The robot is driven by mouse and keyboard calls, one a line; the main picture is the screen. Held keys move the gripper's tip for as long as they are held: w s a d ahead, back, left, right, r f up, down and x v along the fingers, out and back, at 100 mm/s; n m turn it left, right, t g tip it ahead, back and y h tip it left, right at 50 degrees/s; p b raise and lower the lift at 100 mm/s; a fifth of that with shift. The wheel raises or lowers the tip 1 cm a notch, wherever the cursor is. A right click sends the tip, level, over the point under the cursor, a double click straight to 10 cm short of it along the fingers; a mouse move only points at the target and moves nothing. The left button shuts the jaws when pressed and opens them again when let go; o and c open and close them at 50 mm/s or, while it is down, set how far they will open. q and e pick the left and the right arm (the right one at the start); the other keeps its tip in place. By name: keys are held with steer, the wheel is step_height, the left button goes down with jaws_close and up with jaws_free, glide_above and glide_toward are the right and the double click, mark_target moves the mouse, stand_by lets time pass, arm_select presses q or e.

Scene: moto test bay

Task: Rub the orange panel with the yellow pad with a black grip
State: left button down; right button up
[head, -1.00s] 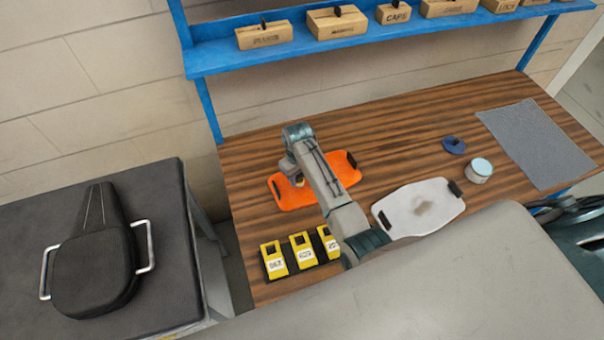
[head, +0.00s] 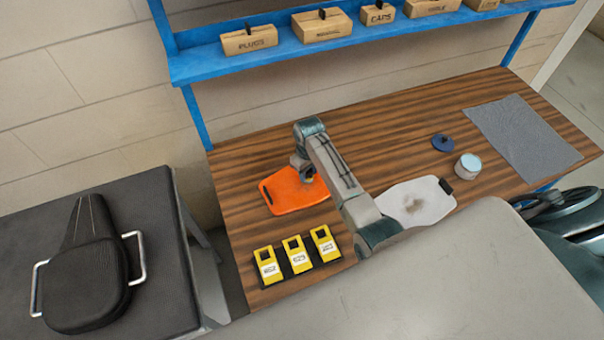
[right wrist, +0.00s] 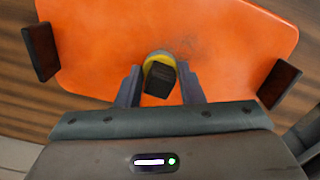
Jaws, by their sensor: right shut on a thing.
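The orange panel (head: 282,194) lies on the wooden bench, its right part hidden behind my right arm in the head view. In the right wrist view the orange panel (right wrist: 105,50) has a black block at each end and a faint dark smudge near its middle. My right gripper (head: 307,177) is over the panel. It is shut on the black grip of the round yellow pad (right wrist: 160,76), which is right at the panel, beside the smudge. I cannot tell whether the pad touches the surface. My left gripper is not in view.
A white panel (head: 437,208) with a dark stain lies right of my arm. Behind it are a blue pad (head: 443,143), a round tin (head: 467,168) and a grey mat (head: 525,140). Several yellow labelled items (head: 298,257) stand at the front left. A blue shelf (head: 285,48) holds boxes.

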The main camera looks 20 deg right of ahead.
steer(key=shift+d, duration=0.65)
steer(key=shift+s+f, duration=0.1)
steer(key=shift+s, duration=0.4)
steer(key=shift+s+a, duration=0.15)
steer(key=shift+a, duration=1.85)
steer(key=shift+s+a, duration=0.1)
steer(key=shift+a, duration=1.9)
steer(key=shift+w+d, duration=0.15)
steer(key=shift+d, duration=1.85)
steer(key=shift+w+d, duration=0.1)
steer(key=shift+d, duration=1.9)
steer(key=shift+r, duration=0.2)
steer(key=shift+r, duration=2.95)
steer(key=shift+r, duration=0.15)
